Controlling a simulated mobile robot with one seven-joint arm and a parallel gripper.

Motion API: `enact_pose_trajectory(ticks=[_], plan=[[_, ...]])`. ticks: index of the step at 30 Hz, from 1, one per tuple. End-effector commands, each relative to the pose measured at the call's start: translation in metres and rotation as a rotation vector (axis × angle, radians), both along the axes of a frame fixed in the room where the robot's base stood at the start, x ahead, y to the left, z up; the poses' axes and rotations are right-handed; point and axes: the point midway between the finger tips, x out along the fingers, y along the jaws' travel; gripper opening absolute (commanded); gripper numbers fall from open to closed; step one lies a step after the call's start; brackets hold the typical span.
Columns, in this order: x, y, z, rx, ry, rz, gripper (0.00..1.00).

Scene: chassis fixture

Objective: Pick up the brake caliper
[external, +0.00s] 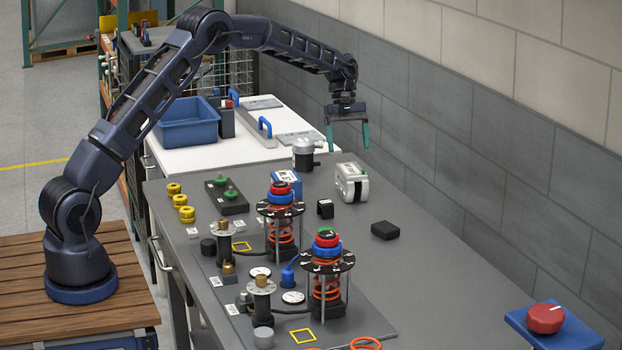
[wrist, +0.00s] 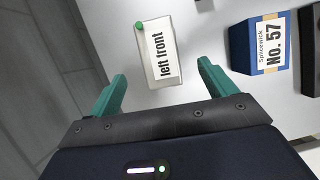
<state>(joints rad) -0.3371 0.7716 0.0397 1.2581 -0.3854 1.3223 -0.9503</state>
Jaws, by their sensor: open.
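The brake caliper, as I take it, is the silver-white block (external: 351,182) with dark markings on the grey bench in the external view. In the wrist view a pale block (wrist: 161,52) labelled "left front", with a green spot at one corner, appears to be the same thing. My gripper (external: 347,137) is open and empty, above the bench and apart from the block. In the wrist view my two green fingers (wrist: 163,88) are spread, with the block ahead between their lines. The block's underside is hidden.
A blue box (external: 287,182) labelled "No. 57" (wrist: 262,45) stands beside the block. Black blocks (external: 385,230) and spring assemblies (external: 327,275) stand nearer. A grey wall (external: 480,140) runs along the right.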

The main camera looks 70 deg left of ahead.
Motion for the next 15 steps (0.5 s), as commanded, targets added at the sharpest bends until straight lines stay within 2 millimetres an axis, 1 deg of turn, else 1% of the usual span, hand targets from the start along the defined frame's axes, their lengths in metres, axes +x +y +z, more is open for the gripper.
enact_pose_trajectory(ticks=[5, 12, 15], plan=[[-0.001, -0.005, -0.014, -0.002, 0.004, 0.001, 0.84], [-0.002, -0.017, -0.045, -0.001, 0.002, 0.000, 0.84], [-0.002, -0.020, -0.051, -0.001, 0.001, 0.000, 0.84]])
